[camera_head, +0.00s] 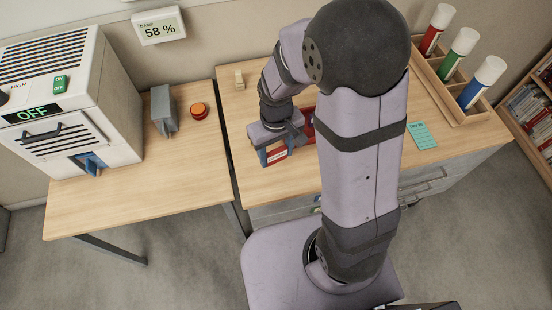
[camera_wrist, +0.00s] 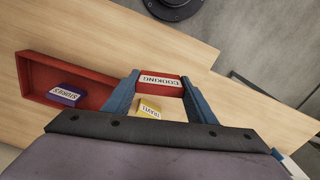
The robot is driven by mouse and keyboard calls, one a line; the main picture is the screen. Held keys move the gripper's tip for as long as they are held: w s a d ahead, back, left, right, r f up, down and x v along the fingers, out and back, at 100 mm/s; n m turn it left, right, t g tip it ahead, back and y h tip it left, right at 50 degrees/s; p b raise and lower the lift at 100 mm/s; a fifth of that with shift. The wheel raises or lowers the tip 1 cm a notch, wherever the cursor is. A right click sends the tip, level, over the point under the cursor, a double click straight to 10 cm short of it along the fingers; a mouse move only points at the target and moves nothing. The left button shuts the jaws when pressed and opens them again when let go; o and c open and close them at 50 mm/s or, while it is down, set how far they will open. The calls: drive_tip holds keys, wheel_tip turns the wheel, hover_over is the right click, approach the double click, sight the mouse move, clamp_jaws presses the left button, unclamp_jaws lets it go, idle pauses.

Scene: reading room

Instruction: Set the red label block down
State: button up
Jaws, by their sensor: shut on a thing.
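My gripper (camera_wrist: 160,88) is shut on the red label block (camera_wrist: 160,80), whose white label reads COOKING upside down in the wrist view. A blue finger presses on each end of it. In the head view my gripper (camera_head: 275,153) holds the red block (camera_head: 277,155) over the front left part of the right-hand table (camera_head: 297,180). I cannot tell whether the block touches the wood. A purple label block (camera_wrist: 68,92) lies in a red tray (camera_wrist: 70,65) in the wrist view. A yellow label block (camera_wrist: 150,108) shows between the fingers, partly hidden.
My arm hides part of the table and most of the red tray (camera_head: 308,121) in the head view. A wooden rack (camera_head: 440,98) with red, green and blue tubes stands at the back right. A teal note (camera_head: 421,135) lies before it. The left table (camera_head: 185,175) bears a white machine.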

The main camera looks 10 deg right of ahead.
drive_tip(key=shift+r, duration=0.6)
